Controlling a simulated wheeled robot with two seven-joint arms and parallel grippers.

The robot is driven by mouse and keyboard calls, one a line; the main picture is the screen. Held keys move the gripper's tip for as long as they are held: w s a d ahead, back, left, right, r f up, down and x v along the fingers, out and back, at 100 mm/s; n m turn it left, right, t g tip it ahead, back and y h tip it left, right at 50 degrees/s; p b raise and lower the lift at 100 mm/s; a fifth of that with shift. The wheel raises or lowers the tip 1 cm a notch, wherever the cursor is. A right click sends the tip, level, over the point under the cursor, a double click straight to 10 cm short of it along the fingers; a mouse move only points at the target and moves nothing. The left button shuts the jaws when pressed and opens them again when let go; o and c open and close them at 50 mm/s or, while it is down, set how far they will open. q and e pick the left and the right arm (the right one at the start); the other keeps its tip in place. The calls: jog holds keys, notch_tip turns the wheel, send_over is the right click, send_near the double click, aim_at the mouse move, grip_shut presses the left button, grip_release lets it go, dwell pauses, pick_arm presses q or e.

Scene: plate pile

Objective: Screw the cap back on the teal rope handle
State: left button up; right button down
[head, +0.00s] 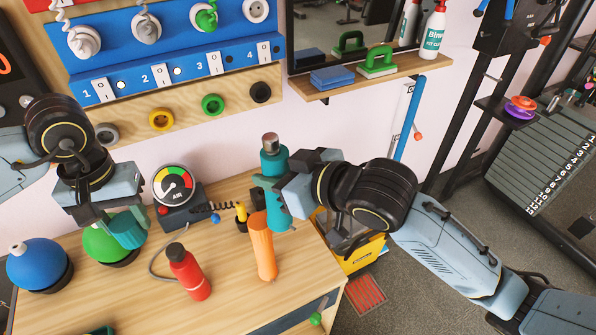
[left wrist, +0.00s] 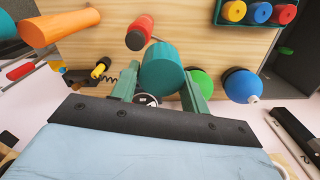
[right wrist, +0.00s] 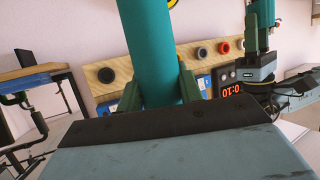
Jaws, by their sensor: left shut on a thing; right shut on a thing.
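The teal rope handle (head: 274,163) stands nearly upright above the right part of the table, with a narrower grey end on top. My right gripper (head: 269,187) is shut around its middle; the handle's teal side also fills the upper middle of the right wrist view (right wrist: 150,50). The teal cap (head: 128,230), a short cylinder, is in my left gripper (head: 118,222), which is shut on it in front of the green ball. It also shows between the fingers in the left wrist view (left wrist: 163,72). Cap and handle are well apart.
An orange handle (head: 262,245) and a red bottle (head: 189,272) stand on the table (head: 225,290). A blue ball (head: 37,265) and a green ball (head: 103,243) sit at the left. A gauge (head: 174,185) stands at the back between the grippers. The wall panel is behind.

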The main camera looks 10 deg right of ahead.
dwell(0.3)
pick_arm(q)
jog(key=w+d+r+n, duration=0.4)
jog(key=d+r, duration=0.6)
jog(key=d, duration=0.3)
notch_tip(320, 180, up, 12)
jog(key=n, duration=0.6)
send_over(264, 136)
jog(key=shift+f, duration=0.15)
jog(key=shift+f, duration=0.1)
jog(key=shift+f, duration=1.95)
jog(key=shift+f, duration=0.9)
